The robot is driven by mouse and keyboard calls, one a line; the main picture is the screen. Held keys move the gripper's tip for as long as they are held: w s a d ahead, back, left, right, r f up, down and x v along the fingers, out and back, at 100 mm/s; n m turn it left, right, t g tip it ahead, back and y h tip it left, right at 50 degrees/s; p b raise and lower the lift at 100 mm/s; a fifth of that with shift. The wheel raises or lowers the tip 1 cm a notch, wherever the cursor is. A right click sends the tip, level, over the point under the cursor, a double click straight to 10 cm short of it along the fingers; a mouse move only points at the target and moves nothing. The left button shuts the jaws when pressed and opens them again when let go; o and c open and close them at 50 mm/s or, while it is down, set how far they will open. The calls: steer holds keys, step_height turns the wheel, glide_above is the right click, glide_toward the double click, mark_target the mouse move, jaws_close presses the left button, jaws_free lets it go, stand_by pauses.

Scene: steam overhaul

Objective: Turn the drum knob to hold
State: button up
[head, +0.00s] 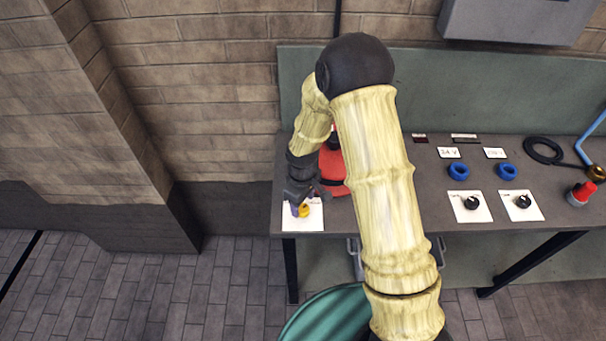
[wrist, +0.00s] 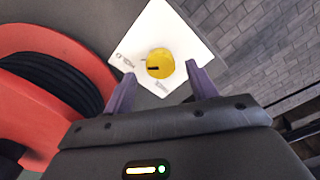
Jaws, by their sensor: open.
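The drum knob is a round yellow knob (wrist: 160,63) with a dark pointer mark, on a white square plate (wrist: 172,25) with small lettering, one word of which looks like "HOLD". In the head view the yellow knob (head: 304,211) sits on its plate (head: 314,222) at the bench's left front corner, partly hidden by my gripper (head: 300,205). In the wrist view my gripper (wrist: 157,85) is open, its two purple fingers on either side of the knob's near side. I cannot tell whether the fingers touch the knob.
A red drum with black cable or hose (wrist: 50,85) lies close on the left in the wrist view; its red body (head: 333,175) shows behind my arm. Two black knobs on white plates (head: 471,206), blue rings (head: 459,171) and a red-topped part (head: 581,193) stand farther right on the bench (head: 425,185).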

mark_target(303, 208)
step_height(303, 208, up, 15)
steer(key=b, duration=0.1)
steer(key=shift+b, duration=0.3)
stand_by(0.4)
steer(key=s+d+r+m+t, duration=0.2)
steer(key=s+d+m, duration=0.8)
steer(key=s+d, duration=0.2)
steer(key=shift+s+d+m+t, duration=0.3)
steer(key=shift+s+d, duration=0.1)
steer(key=shift+d, duration=0.35)
